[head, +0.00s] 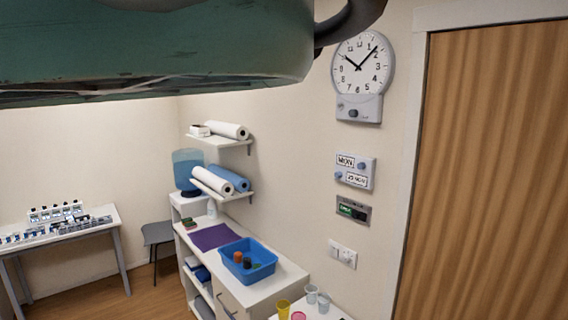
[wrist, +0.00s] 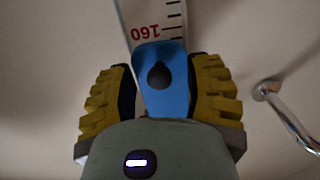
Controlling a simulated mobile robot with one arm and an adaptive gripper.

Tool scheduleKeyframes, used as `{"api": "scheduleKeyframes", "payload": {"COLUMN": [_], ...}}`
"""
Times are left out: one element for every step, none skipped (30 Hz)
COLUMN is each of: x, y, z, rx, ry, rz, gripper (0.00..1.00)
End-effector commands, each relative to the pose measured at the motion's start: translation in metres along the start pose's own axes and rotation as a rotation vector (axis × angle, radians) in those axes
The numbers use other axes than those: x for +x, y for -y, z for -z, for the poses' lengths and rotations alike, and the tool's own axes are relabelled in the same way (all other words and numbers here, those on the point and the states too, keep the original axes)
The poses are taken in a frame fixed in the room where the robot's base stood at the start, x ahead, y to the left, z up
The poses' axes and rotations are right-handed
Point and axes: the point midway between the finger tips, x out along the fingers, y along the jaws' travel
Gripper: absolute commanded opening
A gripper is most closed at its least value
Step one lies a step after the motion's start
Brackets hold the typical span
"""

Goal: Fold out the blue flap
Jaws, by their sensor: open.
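The blue flap (wrist: 172,98) shows in the wrist view, with a dark round knob at its middle. It sits at the lower end of a white measuring scale marked 160 in red, on a pale wall. My gripper (wrist: 160,72) is open, with one yellow ribbed finger on each side of the flap. Dark gaps show between the fingers and the flap, and I cannot tell whether either finger touches it. The flap's lower part is hidden behind my gripper's body. In the head view I see neither the flap nor my gripper's fingers.
A chrome wall bar (wrist: 290,118) is right of my gripper. In the head view, the top left is blocked by a large green shape. A wall clock (head: 361,65), a wooden door (head: 490,170), a white counter with a blue tray (head: 262,277) and a side table (head: 110,222) show.

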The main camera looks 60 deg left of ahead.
Motion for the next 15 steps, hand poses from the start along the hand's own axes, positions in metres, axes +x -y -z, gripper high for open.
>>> {"api": "scheduleKeyframes", "payload": {"x": [-0.002, -0.005, -0.011, -0.015, -0.019, -0.024, -0.027, -0.031, -0.037, -0.041, -0.045, -0.051, -0.056, -0.06, -0.067], "y": [-0.004, -0.002, -0.001, -0.001, -0.001, -0.001, -0.001, 0.0, 0.0, 0.0, 0.001, 0.001, 0.001, 0.001, 0.001], "z": [0.005, -0.002, -0.005, -0.005, -0.004, -0.005, -0.006, -0.006, -0.005, -0.005, -0.006, -0.007, -0.006, -0.006, -0.007], "rx": [-0.006, 0.001, 0.003, 0.004, 0.006, 0.005, 0.005, 0.004, 0.005, 0.006, 0.004, 0.003, 0.003, 0.004, 0.003], "ry": [-0.003, -0.008, -0.013, -0.015, -0.015, -0.012, -0.011, -0.012, -0.015, -0.014, -0.012, -0.012, -0.014, -0.016, -0.013], "rz": [-0.003, 0.0, 0.002, 0.002, 0.0, 0.001, 0.002, 0.004, 0.004, 0.004, 0.004, 0.005, 0.007, 0.006, 0.006], "gripper": [0.51, 0.51, 0.51, 0.51, 0.51, 0.51, 0.51, 0.51, 0.51, 0.51, 0.51, 0.51, 0.51, 0.51, 0.51]}}
